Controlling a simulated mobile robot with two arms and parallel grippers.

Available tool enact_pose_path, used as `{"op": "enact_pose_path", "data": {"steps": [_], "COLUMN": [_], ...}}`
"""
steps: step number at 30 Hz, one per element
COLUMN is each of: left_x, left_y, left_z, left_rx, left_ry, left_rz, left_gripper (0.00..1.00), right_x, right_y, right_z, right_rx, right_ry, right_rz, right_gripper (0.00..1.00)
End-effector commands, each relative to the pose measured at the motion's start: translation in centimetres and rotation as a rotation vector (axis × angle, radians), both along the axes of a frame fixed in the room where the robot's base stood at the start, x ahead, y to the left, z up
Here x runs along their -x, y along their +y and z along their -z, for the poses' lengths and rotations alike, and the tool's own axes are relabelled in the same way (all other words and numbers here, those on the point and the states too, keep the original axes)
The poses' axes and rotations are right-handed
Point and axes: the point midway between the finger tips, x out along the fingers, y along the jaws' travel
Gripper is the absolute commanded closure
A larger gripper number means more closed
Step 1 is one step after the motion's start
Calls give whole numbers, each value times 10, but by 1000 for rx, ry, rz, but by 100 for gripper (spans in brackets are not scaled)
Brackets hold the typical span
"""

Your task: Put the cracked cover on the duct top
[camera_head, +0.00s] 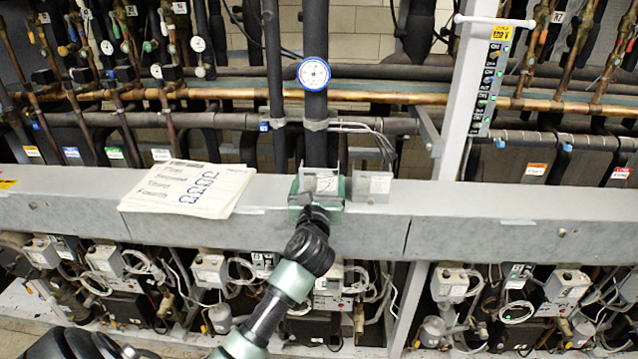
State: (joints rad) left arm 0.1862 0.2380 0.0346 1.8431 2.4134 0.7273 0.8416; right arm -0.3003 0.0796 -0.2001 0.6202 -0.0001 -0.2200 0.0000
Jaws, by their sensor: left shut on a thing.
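The duct is the long grey beam (480,215) running across the middle of the view. My left gripper (320,192) is at the duct's top, near the middle, beside the dark vertical pipe. It is shut on a small light grey plate-like piece with dark line marks, which I take as the cracked cover (326,180). My gripper partly hides it, and I cannot tell whether it touches the duct. A second small grey piece (373,186) stands on the duct top just to the right. My right gripper is not in view.
A stack of papers (190,187) lies on the duct top to the left. A round gauge (313,73) sits on the vertical pipe behind. A grey post (470,90) with switches rises at the right. Copper pipes (420,97) run behind.

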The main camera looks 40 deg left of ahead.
Motion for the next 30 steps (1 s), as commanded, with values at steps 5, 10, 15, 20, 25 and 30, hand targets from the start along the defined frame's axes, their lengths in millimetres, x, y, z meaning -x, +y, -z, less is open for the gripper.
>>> {"op": "enact_pose_path", "data": {"steps": [5, 10, 15, 20, 25, 30], "left_x": [0, 0, 0, 0, 2, 18], "left_y": [0, 0, 0, 0, -1, -12], "left_z": [0, 2, 2, 2, 3, 6], "left_rx": [0, 0, -1, -1, 0, 2], "left_ry": [0, 0, -1, -1, 0, -1], "left_rz": [0, 0, 0, 0, 0, 1], "left_gripper": [57, 57, 14, 0, 0, 0], "right_x": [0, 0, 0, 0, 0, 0], "right_y": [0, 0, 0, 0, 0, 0], "right_z": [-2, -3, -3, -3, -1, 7], "right_rx": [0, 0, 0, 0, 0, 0], "right_ry": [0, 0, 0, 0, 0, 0], "right_rz": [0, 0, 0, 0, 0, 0], "right_gripper": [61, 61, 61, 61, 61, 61]}}
